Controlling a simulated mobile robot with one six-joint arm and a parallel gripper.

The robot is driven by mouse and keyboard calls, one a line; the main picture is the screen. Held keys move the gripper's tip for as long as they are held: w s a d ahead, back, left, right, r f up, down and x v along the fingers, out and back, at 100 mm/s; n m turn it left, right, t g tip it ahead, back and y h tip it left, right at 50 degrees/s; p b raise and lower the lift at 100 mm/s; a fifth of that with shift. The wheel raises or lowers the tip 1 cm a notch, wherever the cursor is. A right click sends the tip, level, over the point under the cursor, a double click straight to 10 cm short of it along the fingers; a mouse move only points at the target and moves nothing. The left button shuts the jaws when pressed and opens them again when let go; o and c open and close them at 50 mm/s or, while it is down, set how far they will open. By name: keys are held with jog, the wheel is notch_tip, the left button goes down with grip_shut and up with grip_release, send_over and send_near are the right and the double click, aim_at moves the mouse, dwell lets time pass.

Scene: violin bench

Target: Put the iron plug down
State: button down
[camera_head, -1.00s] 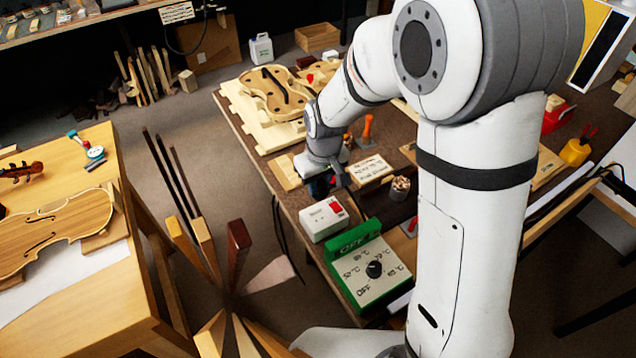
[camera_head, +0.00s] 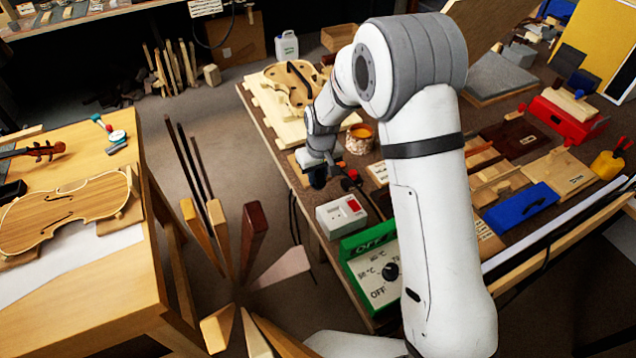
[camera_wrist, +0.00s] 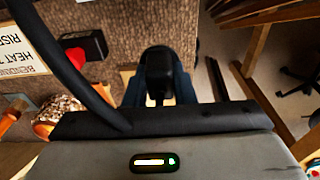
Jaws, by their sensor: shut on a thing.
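My gripper (camera_head: 318,178) is low over the near left edge of the dark workbench (camera_head: 277,143), beyond the white socket box. In the wrist view my gripper (camera_wrist: 160,92) is shut on the black iron plug (camera_wrist: 159,68), which sits between the dark blue fingers. A light wooden piece (camera_wrist: 127,76) shows beneath the fingers. I cannot tell whether the plug touches it. A black cable (camera_wrist: 75,70) crosses the left of the wrist view.
The white socket box (camera_head: 341,214) with a red switch stands nearer than my gripper. The green-framed temperature dial box (camera_head: 372,285) is closer still. A printed card (camera_wrist: 25,45) and a black block (camera_wrist: 84,46) lie beside the gripper. Bench edge and floor are close on the other side.

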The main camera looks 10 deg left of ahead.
aim_at(318, 183)
jog(key=shift+f, duration=1.9)
jog(key=c, duration=1.2)
grip_release()
